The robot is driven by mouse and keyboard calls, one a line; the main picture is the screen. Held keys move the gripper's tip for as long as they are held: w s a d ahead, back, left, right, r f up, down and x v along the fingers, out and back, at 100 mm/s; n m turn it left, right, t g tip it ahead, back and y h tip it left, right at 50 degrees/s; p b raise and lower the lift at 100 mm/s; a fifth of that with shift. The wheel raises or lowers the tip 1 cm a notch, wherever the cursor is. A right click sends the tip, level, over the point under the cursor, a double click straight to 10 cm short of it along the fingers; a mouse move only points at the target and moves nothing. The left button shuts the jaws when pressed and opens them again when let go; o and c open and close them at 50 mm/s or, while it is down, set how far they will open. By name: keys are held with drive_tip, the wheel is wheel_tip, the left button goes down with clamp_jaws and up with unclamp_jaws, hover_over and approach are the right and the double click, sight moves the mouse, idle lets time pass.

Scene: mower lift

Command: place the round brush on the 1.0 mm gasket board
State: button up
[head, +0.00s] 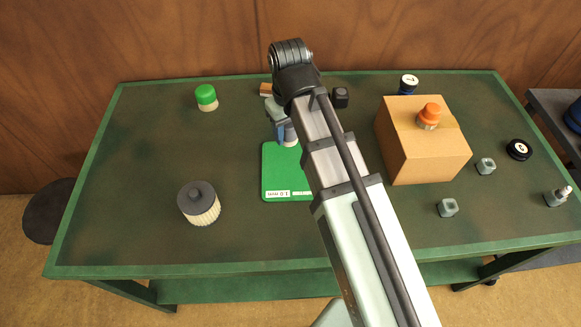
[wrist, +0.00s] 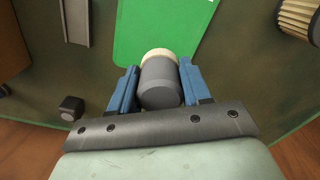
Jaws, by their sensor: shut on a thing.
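The round brush (wrist: 160,82), a grey cylinder with a cream end, is held between the blue fingers of my gripper (wrist: 158,70). The gripper is shut on its sides, with the cream end away from my wrist. In the head view my gripper (head: 284,130) is at the far edge of the green gasket board (head: 279,171), and my arm hides much of the brush. The board lies flat mid-table, with a white 1.0 mm label on its near edge; my arm covers its right side. In the wrist view the board (wrist: 137,35) shows beyond the cream end. I cannot tell whether they touch.
A cardboard box (head: 425,160) with an orange-capped jar (head: 429,116) on it stands right of my arm. A ribbed cream filter (head: 199,204) is on the left, a green-capped jar (head: 206,97) at the back left. A small black block (head: 340,97) sits behind the board.

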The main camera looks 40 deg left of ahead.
sight(291, 169)
drive_tip(key=shift+s+d+f, duration=0.2)
drive_tip(key=shift+s+d, duration=0.15)
drive_tip(key=shift+d, duration=0.25)
drive_tip(key=shift+f, duration=4.95)
drive_tip(key=o, duration=1.1)
drive_tip(key=shift+f, duration=0.1)
drive_tip(key=shift+c, duration=0.2)
drive_tip(key=shift+r, duration=6.15)
